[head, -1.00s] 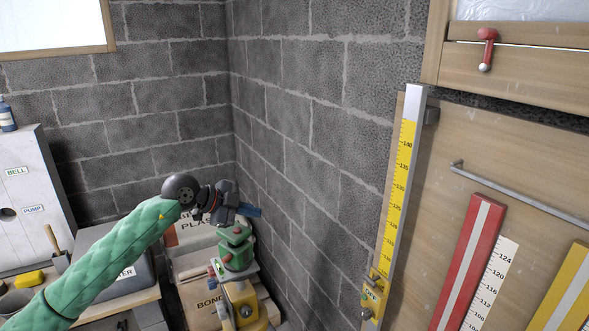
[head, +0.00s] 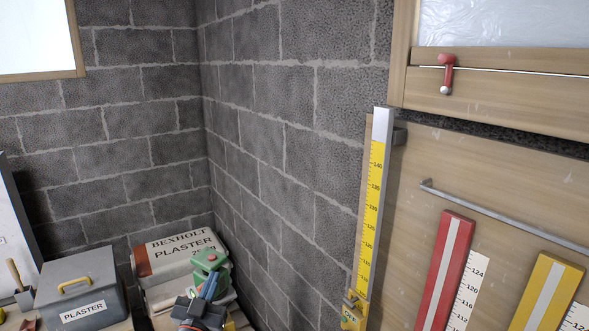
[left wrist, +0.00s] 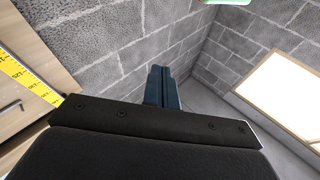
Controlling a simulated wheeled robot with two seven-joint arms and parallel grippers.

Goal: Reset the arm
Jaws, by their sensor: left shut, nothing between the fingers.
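My left gripper (head: 209,289) is low in the head view, near the bottom edge, in front of the stacked plaster bags. Its blue fingers are together and hold nothing. In the left wrist view the closed fingers (left wrist: 162,88) point up toward the corner of the block walls, with nothing between them. Most of the left arm is out of the head view. My right gripper is in neither view.
A grey box labelled PLASTER (head: 82,285) stands at lower left beside a stack of plaster bags (head: 180,256). A green object (head: 209,261) is close behind the gripper. A yellow measuring staff (head: 371,215) and a red bar (head: 446,270) stand along the right wall.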

